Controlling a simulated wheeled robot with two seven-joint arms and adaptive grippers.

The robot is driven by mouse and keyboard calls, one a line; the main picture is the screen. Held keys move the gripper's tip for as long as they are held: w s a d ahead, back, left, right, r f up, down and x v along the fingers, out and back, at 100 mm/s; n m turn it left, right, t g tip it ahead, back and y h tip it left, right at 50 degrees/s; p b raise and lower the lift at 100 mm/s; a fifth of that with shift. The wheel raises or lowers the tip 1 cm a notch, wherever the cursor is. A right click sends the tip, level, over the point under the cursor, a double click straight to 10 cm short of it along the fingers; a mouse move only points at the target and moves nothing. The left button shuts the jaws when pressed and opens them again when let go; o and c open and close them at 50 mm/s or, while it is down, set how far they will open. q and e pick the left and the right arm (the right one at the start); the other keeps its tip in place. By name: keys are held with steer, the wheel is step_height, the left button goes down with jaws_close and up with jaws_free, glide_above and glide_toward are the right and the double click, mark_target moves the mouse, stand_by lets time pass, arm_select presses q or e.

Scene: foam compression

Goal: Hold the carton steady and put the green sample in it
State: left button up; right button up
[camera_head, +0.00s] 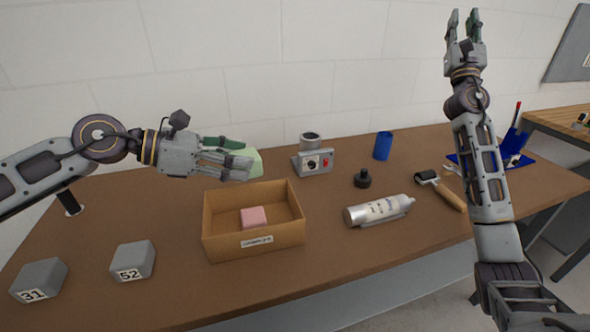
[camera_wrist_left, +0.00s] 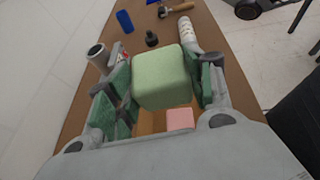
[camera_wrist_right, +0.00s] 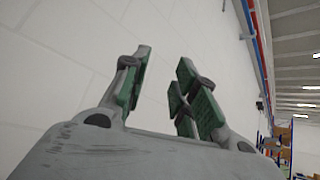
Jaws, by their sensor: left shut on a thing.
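The open carton (camera_head: 222,240) stands on the table with a label on its front wall; a pink block (camera_head: 253,217) lies inside it. The green sample (camera_head: 255,163) is a pale green block in my left gripper (camera_head: 243,160), which is shut on it above the carton's back edge. In the left wrist view the green sample (camera_wrist_left: 160,78) sits between the fingers, with the pink block (camera_wrist_left: 180,119) beyond and below it. My right gripper (camera_head: 463,24) is raised high at the right, apart from the carton. In the right wrist view my right gripper (camera_wrist_right: 158,98) is open and empty.
Grey weights marked 31 (camera_head: 38,280) and 52 (camera_head: 132,260) stand left of the carton. A grey device (camera_head: 313,162), black bottle (camera_head: 362,179), blue cup (camera_head: 383,146), silver canister (camera_head: 378,210) and roller (camera_head: 441,190) are to its right. The table (camera_head: 330,255) is clear in front.

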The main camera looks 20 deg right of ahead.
steer(key=w+a+r+n+y, duration=0.2)
steer(key=w+a+n+y, duration=0.1)
steer(key=a+n+y, duration=0.75)
steer(key=w+a+r+n+y, duration=0.25)
steer(key=a+n+y, duration=0.55)
steer(key=a+y, duration=0.5)
steer(key=s+a+f+n+g+y, duration=0.1)
steer(key=a+f+n+g+y, duration=0.15)
steer(key=a+n+g, duration=0.55)
steer(key=s+a+f+n+g+y, duration=0.1)
steer(key=a+f+n+g+y, duration=0.25)
steer(key=a, duration=0.95)
steer(key=s+a+f+n+g+h, duration=0.3)
steer(key=s+a+f+g+h, duration=0.15)
steer(key=a+f+g, duration=0.6)
steer(key=shift+s+d+f+n+g+h, duration=0.4)
steer(key=shift+s+d+f+n+h, duration=0.9)
steer(key=shift+f+h, duration=1.25)
steer(key=shift+s+d+f+n+g+h, duration=0.4)
steer(key=shift+s+d+f+n+h, duration=0.8)
steer(key=shift+f, duration=2.1)
steer(key=shift+s+d+f+n+g+h, duration=0.4)
steer(key=shift+s+d+f+n+h, duration=0.8)
steer(key=shift+f+h, duration=1.55)
